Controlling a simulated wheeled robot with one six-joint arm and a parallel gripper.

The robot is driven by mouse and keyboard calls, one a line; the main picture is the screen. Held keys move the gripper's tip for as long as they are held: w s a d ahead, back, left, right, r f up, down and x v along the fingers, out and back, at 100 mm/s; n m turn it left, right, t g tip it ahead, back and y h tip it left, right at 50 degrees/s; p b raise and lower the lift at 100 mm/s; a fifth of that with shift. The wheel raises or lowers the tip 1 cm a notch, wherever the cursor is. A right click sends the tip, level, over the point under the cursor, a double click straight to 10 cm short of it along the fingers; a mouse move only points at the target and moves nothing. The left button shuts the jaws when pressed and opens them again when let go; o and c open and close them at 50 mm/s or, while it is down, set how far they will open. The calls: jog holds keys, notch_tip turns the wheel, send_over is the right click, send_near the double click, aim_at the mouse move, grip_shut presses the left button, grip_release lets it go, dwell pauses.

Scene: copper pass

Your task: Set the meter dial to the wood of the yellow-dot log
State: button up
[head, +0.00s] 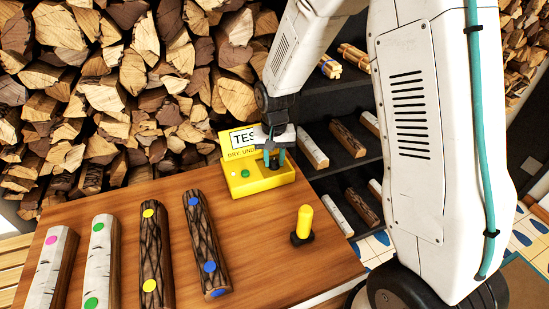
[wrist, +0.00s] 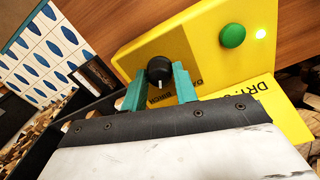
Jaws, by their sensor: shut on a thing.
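The yellow meter (head: 262,180) stands at the table's back edge, with a sign and a green button. Its black dial (wrist: 159,71) shows in the wrist view, its white mark pointing down the picture toward small dark lettering that I cannot read surely. My gripper (wrist: 160,84) is shut on the dial, one teal finger on each side; in the head view my gripper (head: 273,158) comes down on the meter from above. The yellow-dot log (head: 156,250) lies on the table with dark, deeply furrowed bark and two yellow dots.
A blue-dot log (head: 206,240) with dark cross-ridged bark lies to its right. White-barked green-dot (head: 99,260) and pink-dot (head: 52,265) logs lie to its left. A yellow-handled probe (head: 303,225) stands at the table's right. Dark shelves (head: 335,105) with logs stand behind.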

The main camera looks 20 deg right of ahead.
aim_at(274, 160)
jog(key=n, duration=1.1)
jog(key=shift+n, duration=0.4)
dwell(0.4)
jog(key=o, duration=1)
notch_tip(274, 160, up, 8)
jog(key=shift+f, duration=0.1)
